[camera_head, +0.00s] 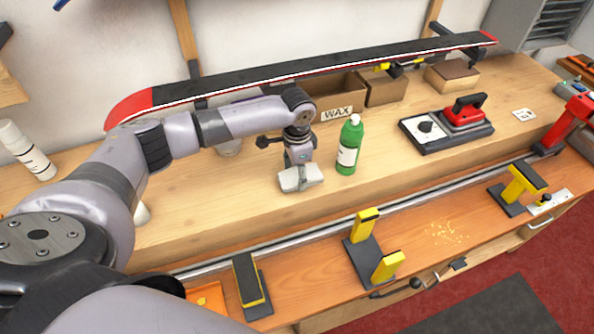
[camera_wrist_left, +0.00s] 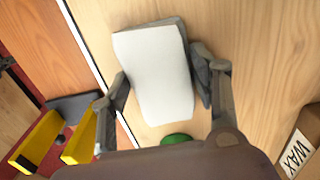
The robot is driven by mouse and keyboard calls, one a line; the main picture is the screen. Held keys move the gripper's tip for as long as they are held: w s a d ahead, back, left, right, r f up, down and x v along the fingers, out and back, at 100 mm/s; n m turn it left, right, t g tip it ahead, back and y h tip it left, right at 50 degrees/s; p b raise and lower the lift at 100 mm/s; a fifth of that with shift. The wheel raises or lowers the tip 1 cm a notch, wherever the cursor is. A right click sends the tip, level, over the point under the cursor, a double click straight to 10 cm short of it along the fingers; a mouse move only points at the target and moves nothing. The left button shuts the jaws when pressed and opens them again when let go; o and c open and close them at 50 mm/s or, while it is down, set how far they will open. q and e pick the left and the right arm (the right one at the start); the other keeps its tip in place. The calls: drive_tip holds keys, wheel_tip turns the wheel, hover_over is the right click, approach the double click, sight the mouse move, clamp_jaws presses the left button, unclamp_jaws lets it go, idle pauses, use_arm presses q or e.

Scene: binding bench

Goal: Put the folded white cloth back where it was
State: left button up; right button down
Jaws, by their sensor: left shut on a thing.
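The folded white cloth (camera_head: 302,181) is at the middle of the wooden bench, left of the green bottle. My left gripper (camera_head: 299,163) points down at it and is shut on it. In the left wrist view the cloth (camera_wrist_left: 155,75) lies between the two fingers (camera_wrist_left: 160,88), with a grey edge along its far and right sides. I cannot tell whether the cloth touches the bench top or hangs just above it. My right gripper is not in view.
The green bottle (camera_head: 349,146) stands close to the right of the cloth. Behind are the WAX box (camera_head: 337,113) and a long ski (camera_head: 300,76). Yellow-padded vises (camera_head: 367,238) line the front rail. Bench left of the cloth is fairly clear.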

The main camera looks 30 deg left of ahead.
sight(297, 175)
use_arm(q)
drive_tip(key=o, duration=1)
drive_tip(key=shift+f, duration=0.1)
wheel_tip(297, 175, up, 12)
drive_tip(key=b, duration=0.3)
